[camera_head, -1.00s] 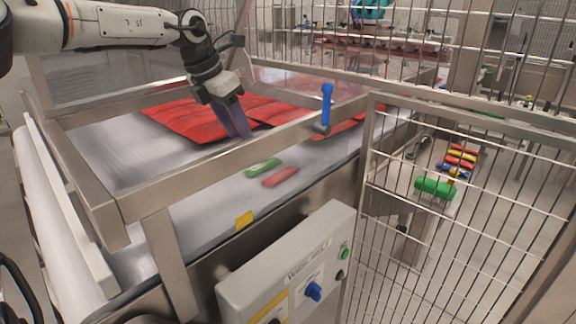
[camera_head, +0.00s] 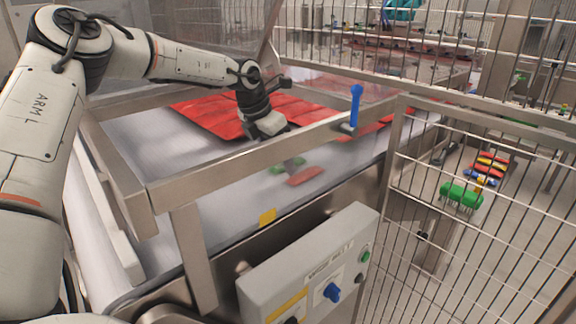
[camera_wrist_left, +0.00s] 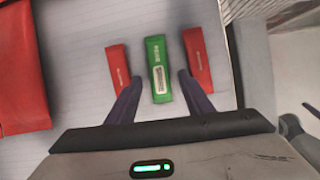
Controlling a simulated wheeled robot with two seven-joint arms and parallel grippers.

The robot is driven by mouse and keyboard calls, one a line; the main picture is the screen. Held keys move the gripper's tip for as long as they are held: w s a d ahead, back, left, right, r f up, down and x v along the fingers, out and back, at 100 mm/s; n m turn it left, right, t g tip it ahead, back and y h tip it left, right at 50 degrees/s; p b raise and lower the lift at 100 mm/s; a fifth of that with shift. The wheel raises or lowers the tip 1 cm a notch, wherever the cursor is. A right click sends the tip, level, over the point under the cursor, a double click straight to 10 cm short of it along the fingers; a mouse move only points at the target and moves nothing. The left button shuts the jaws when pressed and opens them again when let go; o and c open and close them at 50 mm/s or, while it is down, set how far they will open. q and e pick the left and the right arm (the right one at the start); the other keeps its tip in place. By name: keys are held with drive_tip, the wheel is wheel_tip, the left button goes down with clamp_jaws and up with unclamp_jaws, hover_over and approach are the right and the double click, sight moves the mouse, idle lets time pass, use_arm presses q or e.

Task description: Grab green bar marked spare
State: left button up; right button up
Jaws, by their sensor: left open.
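The green bar (camera_wrist_left: 157,52) lies on the light belt, with white lettering and a white label on its face; I cannot read them surely. In the wrist view one finger shows on each side of the bar's lower part, with gaps. How high the fingertips are above the belt is hard to tell. My right gripper is not in view.
Red bars lie left (camera_wrist_left: 118,68) and right (camera_wrist_left: 198,57) of the green one, close outside my fingers. Large red packs (camera_head: 215,117) lie behind. A metal frame rail (camera_head: 230,165) with a blue handle (camera_head: 355,105) crosses in front. A control box (camera_head: 310,270) and mesh fence stand nearer.

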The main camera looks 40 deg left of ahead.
use_arm(q)
drive_tip(key=c, duration=1.1)
